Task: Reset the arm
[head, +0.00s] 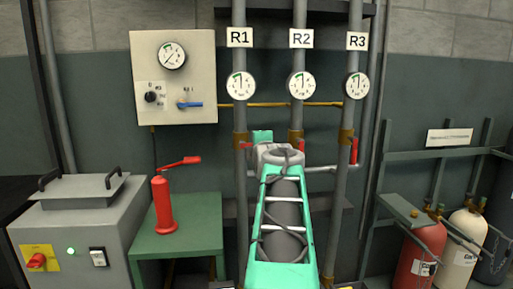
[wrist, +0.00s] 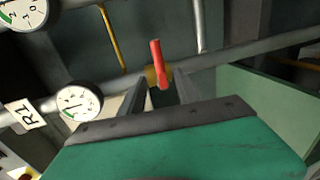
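My arm, mint green and grey, rises through the middle of the head view toward the pipes. My gripper (wrist: 163,88) shows in the wrist view with its two dark fingers apart. The red lever of the R1 valve (wrist: 157,64) stands between or just beyond them; I cannot tell whether they touch it. In the head view, the arm's end hides the fingers. The R1 valve lever (head: 244,145) is partly visible beside it.
Gauges hang on the R1 (head: 240,86), R2 (head: 301,84) and R3 (head: 356,85) pipes. A red hand pump (head: 163,204) stands on a green table (head: 178,242). A grey machine (head: 75,225) is left, and gas cylinders (head: 421,250) stand right. A control panel (head: 174,77) is on the wall.

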